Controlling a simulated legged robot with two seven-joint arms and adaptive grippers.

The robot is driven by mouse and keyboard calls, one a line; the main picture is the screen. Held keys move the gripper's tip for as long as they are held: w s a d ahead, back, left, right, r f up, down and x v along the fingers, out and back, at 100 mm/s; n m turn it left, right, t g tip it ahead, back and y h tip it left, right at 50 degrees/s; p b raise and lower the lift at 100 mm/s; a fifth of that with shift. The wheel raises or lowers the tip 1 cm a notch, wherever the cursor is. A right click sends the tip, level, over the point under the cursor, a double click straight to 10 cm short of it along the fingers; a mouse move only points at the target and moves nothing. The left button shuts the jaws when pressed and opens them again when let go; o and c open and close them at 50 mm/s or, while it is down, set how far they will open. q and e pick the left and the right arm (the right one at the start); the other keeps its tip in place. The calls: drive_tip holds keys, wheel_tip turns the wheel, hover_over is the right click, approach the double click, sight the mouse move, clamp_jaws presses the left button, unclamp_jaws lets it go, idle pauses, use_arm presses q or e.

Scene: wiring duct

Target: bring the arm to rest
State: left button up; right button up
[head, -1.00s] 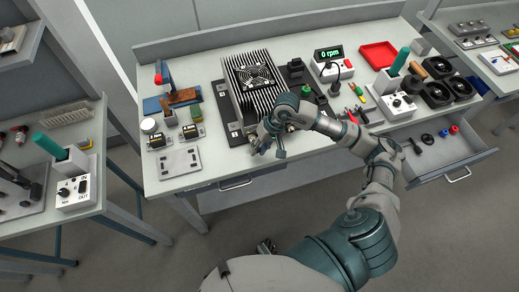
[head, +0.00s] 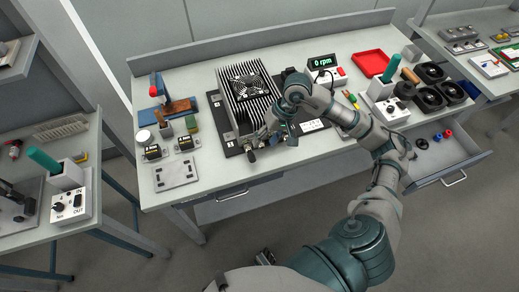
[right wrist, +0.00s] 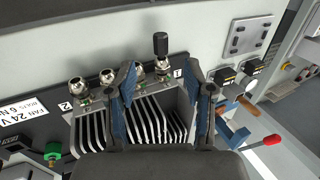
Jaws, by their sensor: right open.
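My right arm reaches over the bench from the right in the head view. My right gripper (head: 266,134) is at the front edge of the finned heat-sink unit (head: 240,95). In the right wrist view the gripper (right wrist: 162,80) has its two blue-padded fingers apart, with nothing held between them. The unit's fins (right wrist: 150,118) and a row of round metal fittings (right wrist: 107,76) show beyond and between the fingers. One fitting bears a black knob (right wrist: 160,44). Whether a finger touches the unit I cannot tell. My left gripper is not seen.
A flat grey plate (head: 176,174) lies there. Right of the arm are black fans (head: 428,98), a red tray (head: 370,64) and an open drawer (head: 440,160). A rpm display (head: 322,62) stands behind.

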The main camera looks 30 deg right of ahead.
drive_tip(key=shift+v, duration=1.1)
